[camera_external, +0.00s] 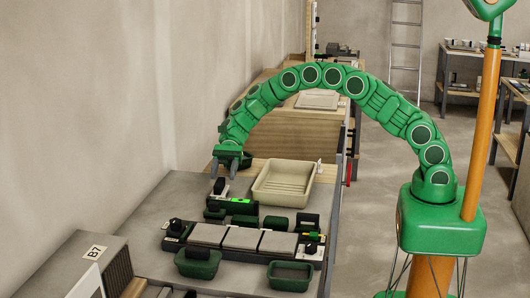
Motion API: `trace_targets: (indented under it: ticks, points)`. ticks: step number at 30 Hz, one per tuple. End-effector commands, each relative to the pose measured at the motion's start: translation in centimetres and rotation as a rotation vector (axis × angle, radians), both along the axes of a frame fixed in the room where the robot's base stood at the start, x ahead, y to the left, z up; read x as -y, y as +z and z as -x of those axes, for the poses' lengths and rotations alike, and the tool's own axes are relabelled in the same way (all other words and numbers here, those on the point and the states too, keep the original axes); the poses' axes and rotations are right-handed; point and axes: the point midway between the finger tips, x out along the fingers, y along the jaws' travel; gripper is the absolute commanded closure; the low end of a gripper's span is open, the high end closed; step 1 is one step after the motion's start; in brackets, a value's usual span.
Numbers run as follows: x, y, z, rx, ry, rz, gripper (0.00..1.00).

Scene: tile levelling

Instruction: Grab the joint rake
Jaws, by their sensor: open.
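My gripper (229,168) is at the end of the green arm, pointing down over the far left part of the grey worktop (178,195). Its jaws are open, and I see nothing held between them. Just below it in the picture stands a small upright black and pale piece (219,187), beside a dark tool with a bright green lit strip (238,201). I cannot tell whether the gripper touches the upright piece. I cannot make out for certain which small item is the joint rake.
A beige tray (284,184) lies right of the gripper. In front are grey tiles (242,239) in a dark frame, with several dark green bins (198,262) around it. A grey box marked B7 (94,252) stands front left. The wall is close on the left.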

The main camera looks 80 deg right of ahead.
Motion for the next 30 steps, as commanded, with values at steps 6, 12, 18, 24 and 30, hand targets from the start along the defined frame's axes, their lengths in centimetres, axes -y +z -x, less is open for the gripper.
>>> trace_targets:
  ticks: [6, 12, 18, 24, 30]
  points:
    - [-1.6, -0.4, -0.1, 0.001, 0.001, 0.000, 0.45]
    - [-4.1, -1.3, -0.1, 0.000, 0.000, 0.003, 0.45]
    - [-5.0, -1.6, -0.1, 0.002, -0.001, 0.002, 0.45]
    - [-4.9, -1.6, -0.1, 0.002, -0.001, 0.002, 0.55]
    - [-4.9, -1.6, 0.0, 0.001, -0.002, 0.002, 0.86]
